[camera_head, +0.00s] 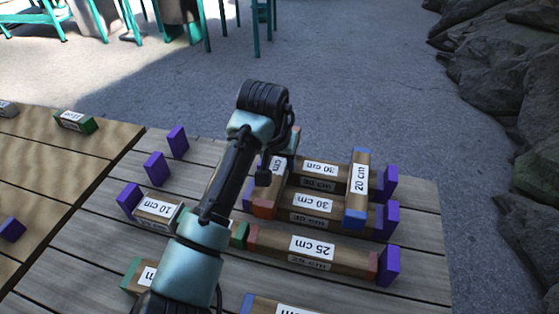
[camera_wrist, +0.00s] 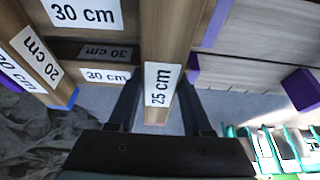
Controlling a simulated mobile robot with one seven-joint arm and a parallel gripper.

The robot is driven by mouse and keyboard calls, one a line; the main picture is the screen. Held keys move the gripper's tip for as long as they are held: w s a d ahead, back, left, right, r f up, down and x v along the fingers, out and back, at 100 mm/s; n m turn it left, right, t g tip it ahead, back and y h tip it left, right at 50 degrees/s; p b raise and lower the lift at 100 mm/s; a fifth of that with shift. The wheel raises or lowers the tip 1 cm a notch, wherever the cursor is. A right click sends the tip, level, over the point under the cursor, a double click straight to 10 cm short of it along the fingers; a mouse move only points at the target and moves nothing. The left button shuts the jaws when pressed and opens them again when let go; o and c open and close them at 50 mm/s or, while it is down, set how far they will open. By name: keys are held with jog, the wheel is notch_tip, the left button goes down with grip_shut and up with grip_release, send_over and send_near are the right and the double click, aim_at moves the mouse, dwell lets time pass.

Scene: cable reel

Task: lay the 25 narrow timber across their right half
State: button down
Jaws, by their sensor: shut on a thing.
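My gripper (camera_wrist: 162,88) is shut on the narrow 25 cm timber (camera_wrist: 158,52), with one finger on each side of it near its labelled end. In the head view this timber (camera_head: 264,207) shows its red near end beside my arm, over the left part of two 30 cm timbers. The rear 30 cm timber (camera_head: 342,170) and the front one (camera_head: 340,207) lie parallel. A 20 cm timber (camera_head: 357,207) with blue ends lies across their picture-right part. I cannot tell whether the held timber touches them. My arm hides the fingers in the head view.
Another 25 cm timber (camera_head: 345,257) with red ends lies in front. A 10 cm timber (camera_head: 158,210) lies left of my arm. Purple blocks (camera_head: 390,219) stand along both sides of the grey plank table (camera_head: 418,268). Rocks (camera_head: 515,85) rise beyond at right.

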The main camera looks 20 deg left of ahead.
jog(key=shift+f, duration=0.3)
jog(key=shift+c, duration=1.2)
grip_release()
jog(key=p+v, duration=0.4)
jog(key=v, duration=0.9)
